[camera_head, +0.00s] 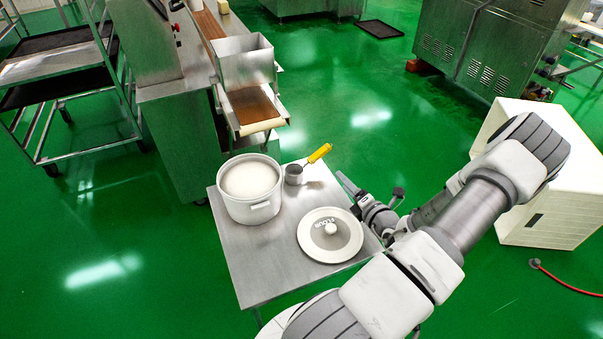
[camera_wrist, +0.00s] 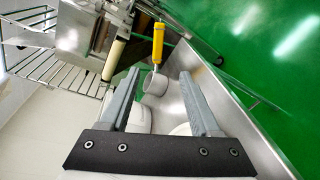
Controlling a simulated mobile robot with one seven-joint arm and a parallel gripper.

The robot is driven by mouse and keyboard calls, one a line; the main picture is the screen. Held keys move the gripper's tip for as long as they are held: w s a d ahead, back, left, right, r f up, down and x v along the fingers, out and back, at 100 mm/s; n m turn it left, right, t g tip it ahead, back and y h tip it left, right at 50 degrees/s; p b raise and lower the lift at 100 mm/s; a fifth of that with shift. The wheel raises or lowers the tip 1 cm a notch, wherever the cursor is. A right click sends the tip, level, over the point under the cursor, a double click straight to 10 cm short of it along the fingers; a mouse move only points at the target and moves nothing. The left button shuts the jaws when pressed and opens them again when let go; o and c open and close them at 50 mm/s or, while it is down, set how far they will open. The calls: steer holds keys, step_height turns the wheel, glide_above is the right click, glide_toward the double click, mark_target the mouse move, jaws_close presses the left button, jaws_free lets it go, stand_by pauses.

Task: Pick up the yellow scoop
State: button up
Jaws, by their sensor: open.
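The scoop has a grey metal cup and a yellow handle (camera_head: 319,153). It rests on the metal table (camera_head: 238,259), near its far edge, beside the white pot, with the handle reaching past the edge. In the wrist view the yellow handle (camera_wrist: 158,42) points up and the cup (camera_wrist: 155,84) shows between and beyond my fingers. My gripper (camera_wrist: 160,85) is open and empty, with its fingers apart. In the head view my gripper (camera_head: 343,181) is right of the scoop and apart from it.
A white pot (camera_head: 262,211) filled with white powder stands left of the scoop. A round flour lid (camera_head: 309,248) lies in front of it on the table. A machine with a hopper (camera_head: 246,66) stands behind the table. A white cabinet (camera_head: 553,200) is at right.

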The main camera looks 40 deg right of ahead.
steer(key=b, duration=0.3)
glide_toward(318, 158)
steer(key=x, duration=0.5)
steer(key=shift+d+f, duration=0.3)
steer(key=shift+d, duration=0.05)
steer(key=shift+a+r+b+x, duration=0.15)
steer(key=shift+b+x, duration=0.4)
steer(key=shift+x, duration=1)
steer(key=shift+a+r+b+x, duration=0.1)
steer(key=shift+b+x, duration=0.4)
steer(key=shift+x, duration=1.05)
steer(key=shift+w, duration=0.1)
jaws_close()
